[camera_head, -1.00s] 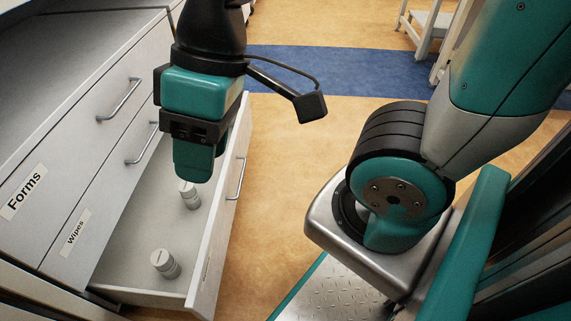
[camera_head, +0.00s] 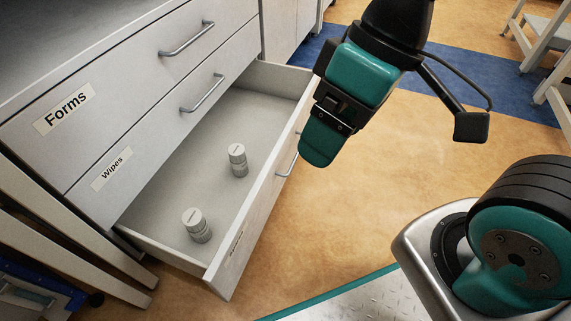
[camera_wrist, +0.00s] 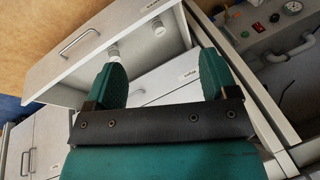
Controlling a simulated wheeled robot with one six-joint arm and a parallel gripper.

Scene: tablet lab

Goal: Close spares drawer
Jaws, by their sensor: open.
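The spares drawer (camera_head: 262,226) is the bottom drawer of the grey cabinet and stands pulled well out. Two grey capped cylinders stand upright inside it, a nearer one (camera_head: 196,225) and a farther one (camera_head: 237,160). The drawer's handle (camera_head: 288,164) is on its outer front. My gripper (camera_head: 322,150) is in the air just outside the drawer front, to its right, near the handle and holding nothing. In the wrist view my two fingers (camera_wrist: 162,84) are apart, with the drawer front (camera_wrist: 95,45) and its handle (camera_wrist: 78,42) beyond them.
Above it are the shut Wipes drawer (camera_head: 160,140) and Forms drawer (camera_head: 125,75). White slanted legs (camera_head: 75,230) stand at lower left. The tan floor (camera_head: 420,150) is clear to the right of the drawer. A white step stool (camera_head: 540,50) is at the far right.

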